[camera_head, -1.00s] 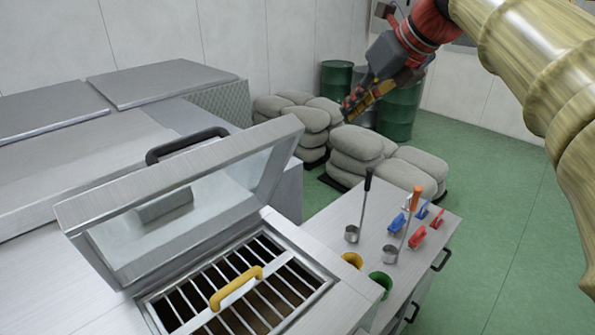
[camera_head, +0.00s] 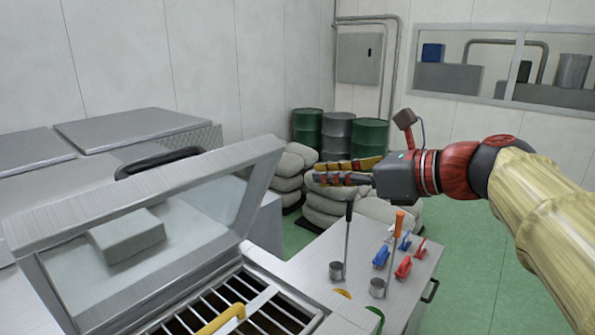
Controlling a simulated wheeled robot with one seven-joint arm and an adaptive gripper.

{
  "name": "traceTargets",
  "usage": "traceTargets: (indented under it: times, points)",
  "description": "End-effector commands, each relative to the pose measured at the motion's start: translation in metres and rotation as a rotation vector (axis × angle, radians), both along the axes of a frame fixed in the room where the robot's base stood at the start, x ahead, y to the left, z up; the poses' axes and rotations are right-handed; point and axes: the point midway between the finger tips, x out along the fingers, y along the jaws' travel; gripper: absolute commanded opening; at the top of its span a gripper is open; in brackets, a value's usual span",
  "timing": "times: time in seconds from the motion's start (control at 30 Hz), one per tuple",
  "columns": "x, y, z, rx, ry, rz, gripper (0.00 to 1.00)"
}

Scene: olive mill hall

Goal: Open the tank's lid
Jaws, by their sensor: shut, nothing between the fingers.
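The tank (camera_head: 290,272) is a grey metal box at the lower left. Its lid (camera_head: 57,231), a metal frame with a clear pane, stands tilted up on the far side of the opening. A black handle (camera_head: 158,162) is on the lid's upper edge. My gripper (camera_head: 318,174) is shut and empty. It points left in the air, to the right of the lid and apart from it.
A side bench (camera_head: 408,300) right of the tank carries two ladles (camera_head: 337,270) and several red and blue tools (camera_head: 403,268). Grey sacks (camera_head: 330,203) and drums (camera_head: 370,135) stand behind. Green floor (camera_head: 490,245) at the right is clear.

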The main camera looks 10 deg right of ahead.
Motion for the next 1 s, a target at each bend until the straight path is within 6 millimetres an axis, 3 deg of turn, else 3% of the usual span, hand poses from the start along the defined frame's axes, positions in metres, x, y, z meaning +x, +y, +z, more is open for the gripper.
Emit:
traceTargets:
  times: [0.53, 0.73, 1.0]
  points:
    - [0.07, 0.055, -0.03, 0.001, 0.006, 0.005, 0.0]
    - [0.09, 0.068, -0.015, 0.001, 0.003, 0.001, 0.0]
    - [0.098, 0.074, -0.011, 0.001, 0.003, -0.001, 0.0]
